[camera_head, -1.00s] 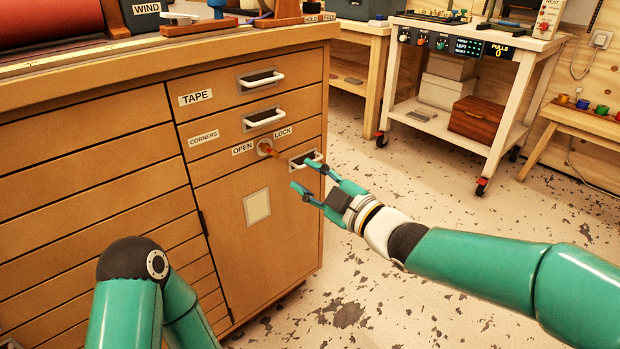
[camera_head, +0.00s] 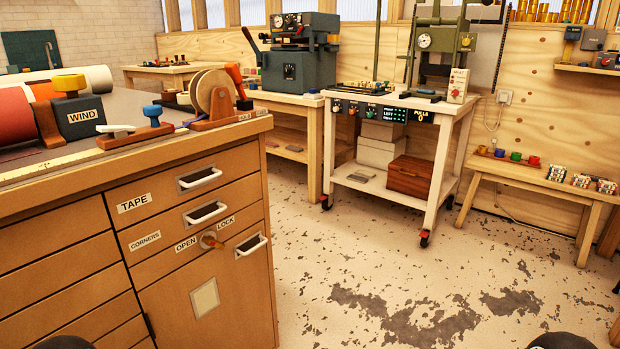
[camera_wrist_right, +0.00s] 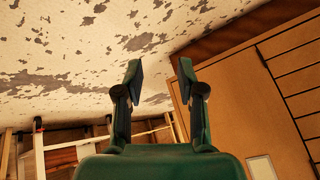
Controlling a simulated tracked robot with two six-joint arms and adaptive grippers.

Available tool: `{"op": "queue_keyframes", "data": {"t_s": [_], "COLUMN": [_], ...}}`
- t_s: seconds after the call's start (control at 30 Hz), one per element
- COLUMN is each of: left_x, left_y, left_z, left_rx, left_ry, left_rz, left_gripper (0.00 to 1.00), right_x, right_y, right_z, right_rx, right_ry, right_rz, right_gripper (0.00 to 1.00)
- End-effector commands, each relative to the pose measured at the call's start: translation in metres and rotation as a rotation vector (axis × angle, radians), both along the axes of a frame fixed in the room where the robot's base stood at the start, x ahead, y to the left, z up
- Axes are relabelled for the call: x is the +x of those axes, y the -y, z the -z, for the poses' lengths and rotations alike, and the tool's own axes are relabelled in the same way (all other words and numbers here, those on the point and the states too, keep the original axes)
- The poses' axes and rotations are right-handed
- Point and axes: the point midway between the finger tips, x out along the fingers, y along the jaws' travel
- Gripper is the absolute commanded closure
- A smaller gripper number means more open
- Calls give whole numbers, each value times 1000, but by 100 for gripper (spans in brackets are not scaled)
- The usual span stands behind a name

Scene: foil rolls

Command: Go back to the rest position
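My right gripper (camera_wrist_right: 160,85) shows in the right wrist view with its two fingers apart and nothing between them. Behind it are the speckled floor and the wooden cabinet (camera_wrist_right: 240,85). In the head view neither gripper shows; only small dark parts of my arms touch the bottom edge. The cabinet (camera_head: 235,312) stands at the left with its drawers and its door shut. The knob (camera_head: 210,240) between the OPEN and LOCK labels points to the lower right.
A white wheeled cart (camera_head: 395,190) with boxes stands at the back. A low wooden bench (camera_head: 545,182) with coloured cups is at the right. A WIND block (camera_head: 80,115) and a tape reel (camera_head: 212,95) sit on the cabinet top. The floor (camera_head: 390,290) in front is clear.

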Motion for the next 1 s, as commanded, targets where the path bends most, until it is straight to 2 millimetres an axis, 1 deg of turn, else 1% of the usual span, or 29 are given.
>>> {"op": "queue_keyframes", "data": {"t_s": [0.03,0.07,0.1,0.17,0.2,0.27,0.3,0.4,0.53,0.67,0.77,0.8,0.87,0.9,0.97,1.0], "left_x": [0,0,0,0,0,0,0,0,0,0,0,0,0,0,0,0], "left_y": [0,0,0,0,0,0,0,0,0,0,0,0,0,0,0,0], "left_z": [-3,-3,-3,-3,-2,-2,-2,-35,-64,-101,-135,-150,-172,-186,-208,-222], "left_rx": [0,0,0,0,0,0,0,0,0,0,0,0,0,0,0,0], "left_ry": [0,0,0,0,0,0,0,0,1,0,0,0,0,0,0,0], "left_rz": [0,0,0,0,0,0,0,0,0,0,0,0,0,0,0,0], "left_gripper": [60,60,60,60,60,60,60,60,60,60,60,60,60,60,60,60], "right_x": [-28,-41,-60,-87,-104,-130,-138,-134,-134,-133,-133,-133,-132,-132,-132,-132], "right_y": [3,4,5,5,5,6,8,8,8,8,8,8,8,8,8,8], "right_z": [10,15,20,26,28,28,29,-4,-33,-70,-104,-119,-141,-155,-177,-191], "right_rx": [11,15,22,26,28,28,35,39,39,39,39,39,39,39,39,39], "right_ry": [-98,-149,-217,-315,-380,-483,-548,-539,-536,-534,-533,-533,-533,-533,-533,-532], "right_rz": [53,84,124,184,228,315,400,401,399,397,397,397,396,396,396,396], "right_gripper": [61,61,61,61,61,61,61,61,61,61,61,61,61,61,61,61]}}
